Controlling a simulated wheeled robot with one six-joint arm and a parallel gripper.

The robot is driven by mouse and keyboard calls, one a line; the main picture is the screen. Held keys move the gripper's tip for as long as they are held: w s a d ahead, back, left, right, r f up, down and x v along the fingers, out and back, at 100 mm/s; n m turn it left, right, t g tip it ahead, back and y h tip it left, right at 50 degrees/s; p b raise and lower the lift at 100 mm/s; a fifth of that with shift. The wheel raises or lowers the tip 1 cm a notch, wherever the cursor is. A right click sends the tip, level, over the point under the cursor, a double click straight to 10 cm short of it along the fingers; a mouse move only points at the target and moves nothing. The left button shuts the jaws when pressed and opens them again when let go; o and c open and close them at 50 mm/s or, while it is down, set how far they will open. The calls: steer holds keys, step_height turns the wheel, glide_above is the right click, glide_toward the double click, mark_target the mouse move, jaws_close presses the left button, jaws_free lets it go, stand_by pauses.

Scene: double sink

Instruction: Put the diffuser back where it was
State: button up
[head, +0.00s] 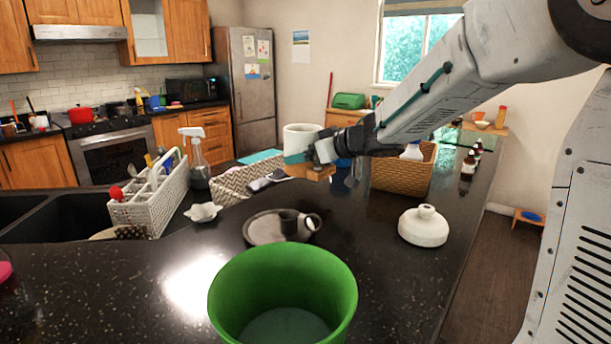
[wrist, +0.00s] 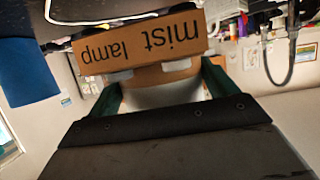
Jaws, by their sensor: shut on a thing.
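My gripper (head: 322,152) is over the far part of the dark counter, with green fingers shut on a white cylinder (head: 302,136), which I take to be the diffuser. In the wrist view the cylinder (wrist: 165,93) shows only partly between the fingers. A brown box-like piece (head: 318,173) marked "mist lamp" is right below the cylinder; its lettering (wrist: 140,42) is upside down in the wrist view. I cannot tell whether the two touch. A separate white domed piece with a short neck (head: 423,228) sits on the counter at the right.
A wicker basket (head: 403,173) is close to the right of my gripper. A patterned basket (head: 235,181) is to its left. A grey plate with a dark cup (head: 260,228), a green bucket (head: 283,262) and a white caddy (head: 158,196) stand nearer. Counter between plate and domed piece is clear.

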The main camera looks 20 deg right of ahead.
mark_target(309, 172)
steer(key=shift+d+f, duration=0.15)
steer(key=shift+f, duration=2.3)
steer(key=o, duration=1.1)
steer(key=shift+s+f, duration=0.1)
steer(key=shift+f, duration=0.05)
steer(key=shift+o, duration=0.2)
steer(key=shift+r, duration=0.2)
steer(key=v, duration=1.2)
steer(key=shift+f, duration=0.15)
